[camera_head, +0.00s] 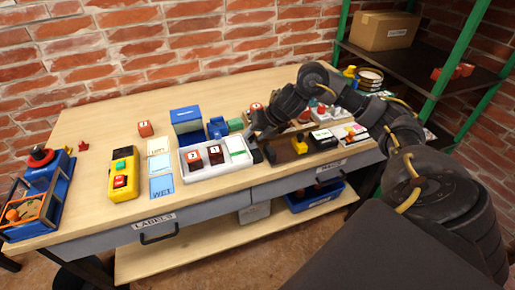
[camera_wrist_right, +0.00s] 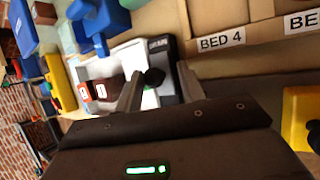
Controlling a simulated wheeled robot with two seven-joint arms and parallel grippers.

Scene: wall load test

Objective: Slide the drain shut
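In the head view my right gripper (camera_head: 255,137) is over the tray's right end. My left gripper is not in view.
A yellow button box (camera_head: 122,175) and paper cards lie left of the tray. A blue box (camera_head: 186,122) and a blue object (camera_head: 217,127) stand behind it. Labelled bays with a yellow item (camera_head: 300,145) lie to the right. The bench's back left is mostly clear.

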